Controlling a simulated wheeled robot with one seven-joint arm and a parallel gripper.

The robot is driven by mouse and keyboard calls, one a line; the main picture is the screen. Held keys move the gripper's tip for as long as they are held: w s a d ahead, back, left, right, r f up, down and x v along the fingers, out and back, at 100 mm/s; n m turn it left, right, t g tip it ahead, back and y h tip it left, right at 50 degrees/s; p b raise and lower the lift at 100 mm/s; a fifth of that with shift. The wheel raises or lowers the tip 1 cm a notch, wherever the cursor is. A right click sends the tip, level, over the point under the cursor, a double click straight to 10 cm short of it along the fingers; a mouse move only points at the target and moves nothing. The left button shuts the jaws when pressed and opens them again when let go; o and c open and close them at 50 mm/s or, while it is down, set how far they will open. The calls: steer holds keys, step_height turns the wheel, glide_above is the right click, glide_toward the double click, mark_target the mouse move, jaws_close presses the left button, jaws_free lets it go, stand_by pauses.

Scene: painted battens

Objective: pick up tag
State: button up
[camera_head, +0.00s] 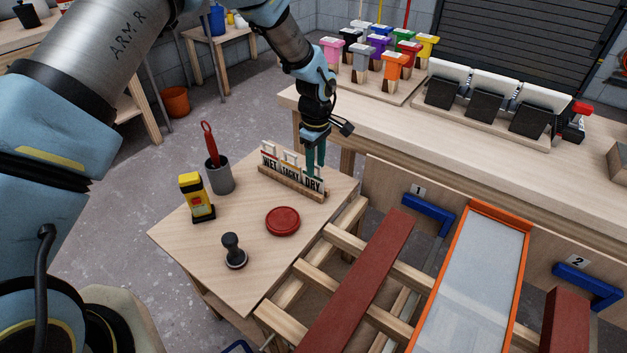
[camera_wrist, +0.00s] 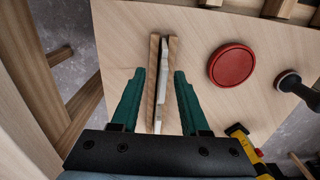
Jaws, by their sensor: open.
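Three white tags stand upright in a row in a slotted wooden holder (camera_head: 292,189) on the small table: the WET tag (camera_head: 269,161), the TACKY tag (camera_head: 290,171) and the DRY tag (camera_head: 313,184). My gripper (camera_head: 315,163) is above the DRY end of the row, its green fingers pointing down. In the wrist view my gripper (camera_wrist: 159,76) is open, with one finger on each side of the holder (camera_wrist: 152,60) and the thin upper edges of the tags (camera_wrist: 163,60) between them. A gap shows on both sides. The tag faces are hidden there.
On the small table (camera_head: 190,242) are a red lid (camera_head: 283,221), a black stamp (camera_head: 234,250), a yellow device (camera_head: 196,196) and a grey cup (camera_head: 220,177) with a red tool. A long bench (camera_head: 470,150) stands behind. Battens (camera_head: 362,275) lie at front right.

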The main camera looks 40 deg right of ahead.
mark_target(313, 179)
steer(key=f, duration=0.1)
steer(key=f+p, duration=0.1)
steer(key=f, duration=0.2)
steer(key=shift+w+a+f+p, duration=0.15)
steer(key=shift+a+f+p, duration=0.15)
steer(key=shift+f, duration=0.1)
steer(key=shift+c, duration=0.2)
jaws_close()
